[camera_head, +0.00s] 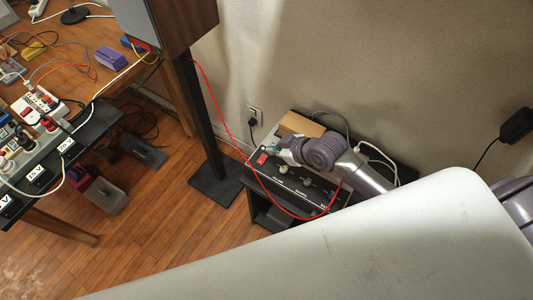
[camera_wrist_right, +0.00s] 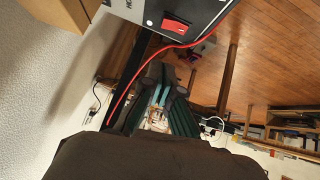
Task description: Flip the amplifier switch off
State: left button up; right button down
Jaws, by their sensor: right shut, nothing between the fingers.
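The amplifier (camera_head: 317,189) is a dark box with a front panel of knobs and white lettering, on a low black stand by the wall. Its red rocker switch (camera_head: 262,158) sits at the panel's left end. The switch also shows in the right wrist view (camera_wrist_right: 176,26), at the top on the grey panel; I cannot tell which way it is tipped. My right gripper (camera_head: 273,149) is shut and empty, just beside and above the switch. Its teal fingers show in the wrist view (camera_wrist_right: 160,97), apart from the switch in the picture. My left gripper is not in view.
A red cable (camera_head: 228,133) runs past the amplifier's left end and front. A brown box (camera_head: 301,125) stands behind. A speaker stand (camera_head: 210,125) rises left of the amplifier. A cluttered desk with a power strip (camera_head: 38,103) is far left. Wood floor lies between.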

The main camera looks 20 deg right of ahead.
aim_at(262, 155)
jog(key=x, duration=0.4)
jog(key=f, duration=0.3)
jog(key=shift+w+f, duration=0.25)
jog(key=shift+w, duration=0.1)
jog(key=shift+f, duration=0.45)
jog(key=shift+d, duration=0.1)
jog(key=shift+d+f+b, duration=0.1)
jog(key=shift+f+b, duration=0.2)
jog(key=shift+f, duration=0.05)
jog(key=shift+r, duration=0.15)
jog(key=shift+s, duration=0.1)
